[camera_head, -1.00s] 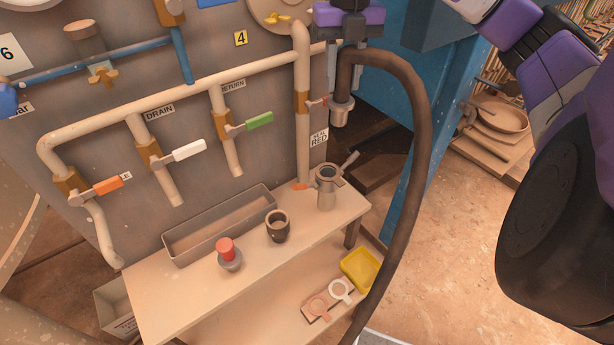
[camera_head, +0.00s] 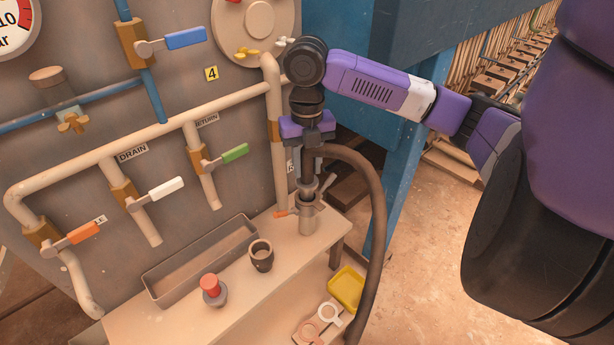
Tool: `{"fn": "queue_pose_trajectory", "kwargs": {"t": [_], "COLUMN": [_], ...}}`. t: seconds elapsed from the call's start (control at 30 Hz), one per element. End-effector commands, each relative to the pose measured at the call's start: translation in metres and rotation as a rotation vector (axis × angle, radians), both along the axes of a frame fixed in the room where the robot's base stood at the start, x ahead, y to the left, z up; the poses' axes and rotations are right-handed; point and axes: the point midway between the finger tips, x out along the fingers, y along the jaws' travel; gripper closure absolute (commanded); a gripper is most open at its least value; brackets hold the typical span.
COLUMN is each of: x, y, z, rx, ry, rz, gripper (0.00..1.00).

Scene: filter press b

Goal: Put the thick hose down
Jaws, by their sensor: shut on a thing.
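The thick dark hose (camera_head: 378,220) arches from my gripper over to the right and down past the bench's right end. My gripper (camera_head: 308,176) points down and is shut on the hose near its metal end (camera_head: 308,190). That end hangs right above or at the top of the grey metal coupling (camera_head: 308,220), which stands upright on the right end of the bench (camera_head: 240,293). The fingers and hose overlap the coupling's top, so I cannot tell whether the end is inside it or just over it.
A grey open tray (camera_head: 200,262), a dark cup (camera_head: 261,256) and a red-topped piece (camera_head: 212,290) stand on the bench. A yellow tray (camera_head: 346,288) sits lower at right. Pipes with orange, white and green valve handles (camera_head: 234,154) run along the panel behind.

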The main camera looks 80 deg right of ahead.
Motion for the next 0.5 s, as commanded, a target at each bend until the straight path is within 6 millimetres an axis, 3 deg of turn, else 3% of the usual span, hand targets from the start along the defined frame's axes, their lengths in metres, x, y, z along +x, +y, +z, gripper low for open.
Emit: {"fn": "queue_pose_trajectory", "kwargs": {"t": [0.3, 0.5], "x": [0.000, 0.000], "y": [0.000, 0.000], "z": [-0.037, -0.042], "rx": [0.002, -0.001], "ry": [0.001, -0.001], "rz": [-0.001, 0.000], "gripper": [1.00, 1.00]}}
